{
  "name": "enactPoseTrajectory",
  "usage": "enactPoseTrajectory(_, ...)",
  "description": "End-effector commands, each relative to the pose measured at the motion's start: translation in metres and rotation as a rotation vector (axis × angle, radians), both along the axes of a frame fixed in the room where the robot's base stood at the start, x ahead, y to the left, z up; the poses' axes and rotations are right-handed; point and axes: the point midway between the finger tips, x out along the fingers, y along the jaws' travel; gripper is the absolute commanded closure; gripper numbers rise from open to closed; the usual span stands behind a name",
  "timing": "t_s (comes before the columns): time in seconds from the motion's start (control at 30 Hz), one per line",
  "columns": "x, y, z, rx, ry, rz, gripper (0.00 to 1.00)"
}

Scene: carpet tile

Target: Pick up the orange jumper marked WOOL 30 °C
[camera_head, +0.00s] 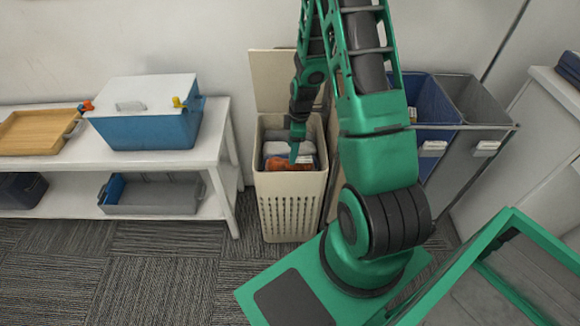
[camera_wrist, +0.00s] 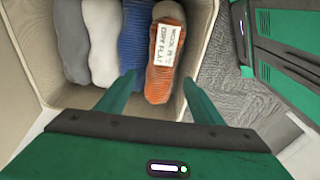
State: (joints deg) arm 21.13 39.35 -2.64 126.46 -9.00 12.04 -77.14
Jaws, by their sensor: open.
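The orange jumper (camera_wrist: 158,84) lies rolled at the right side of the beige hamper (camera_wrist: 28,72), with a white label that seems to read WOOL 30 and DRY FLAT. In the head view the jumper (camera_head: 281,164) shows as an orange patch inside the hamper (camera_head: 290,205). My gripper (camera_wrist: 159,79) is open, with one finger at each side of the jumper's near end. The left finger is close to the blue garment beside it. Whether the fingers touch the jumper is unclear. In the head view my gripper (camera_head: 293,156) reaches down into the hamper.
A blue garment (camera_wrist: 132,40), a white one (camera_wrist: 98,42) and a grey one (camera_wrist: 70,42) lie left of the jumper. Blue and grey bins (camera_head: 473,100) stand right of the hamper. A white shelf (camera_head: 215,130) with a blue cooler box (camera_head: 150,130) stands left.

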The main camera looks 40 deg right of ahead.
Motion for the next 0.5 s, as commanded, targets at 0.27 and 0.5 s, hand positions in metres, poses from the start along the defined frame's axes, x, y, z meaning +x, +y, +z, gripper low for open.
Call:
enactPoseTrajectory(0.27, 0.0, 0.003, -0.018, 0.0, 0.002, -0.001, 0.39)
enactPoseTrajectory(0.5, -0.001, 0.007, -0.05, 0.0, 0.004, -0.002, 0.39)
